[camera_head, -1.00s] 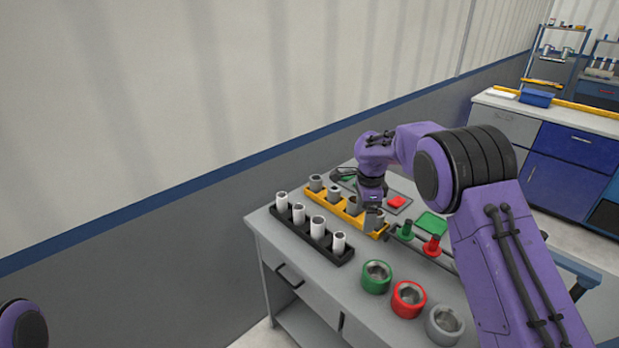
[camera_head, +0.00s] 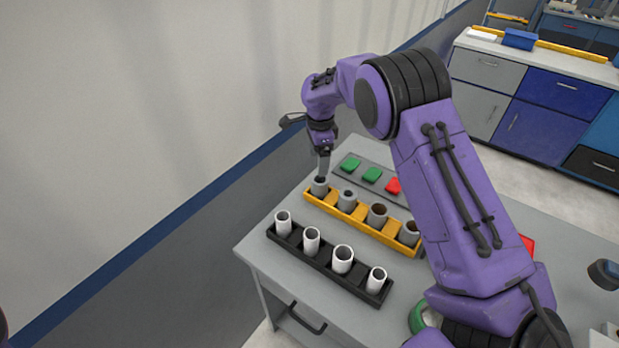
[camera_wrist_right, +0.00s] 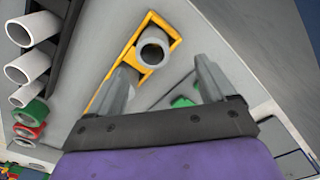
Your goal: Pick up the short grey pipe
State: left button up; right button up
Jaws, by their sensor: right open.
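Several grey pipes stand upright in the yellow tray (camera_head: 362,225) in the head view. The grey pipe (camera_head: 319,188) at the tray's far left end is directly below my right gripper (camera_head: 323,172). In the right wrist view this grey pipe (camera_wrist_right: 152,48) shows its round open top, just beyond the fingertips of the right gripper (camera_wrist_right: 166,72). The right fingers are spread apart with nothing between them. Another grey pipe (camera_head: 347,201) stands beside it in the tray. I cannot tell from these views which pipe is shortest. My left gripper is out of view.
A black tray (camera_head: 325,268) with several white pipes stands in front of the yellow tray. Behind it lies a grey plate with green (camera_head: 350,164) and red (camera_head: 394,186) pieces. My right arm covers the table's right part. A wall runs along the table's far left.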

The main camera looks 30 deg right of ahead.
aim_at(319, 183)
jog(key=f+p, duration=0.1)
jog(key=f, duration=0.5)
jog(key=f+p, duration=0.1)
jog(key=f, duration=0.2)
jog(key=shift+s+a+p, duration=0.1)
jog(key=shift+s+p, duration=0.2)
jog(key=shift+s, duration=0.1)
jog(key=shift+s+f, duration=0.1)
jog(key=shift+f, duration=0.1)
jog(key=shift+s+r, duration=0.2)
jog(key=shift+s, duration=0.05)
jog(key=shift+c, duration=0.6)
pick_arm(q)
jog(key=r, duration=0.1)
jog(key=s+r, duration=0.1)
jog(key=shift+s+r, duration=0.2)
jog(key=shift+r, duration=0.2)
pick_arm(e)
jog(key=c, duration=1.1)
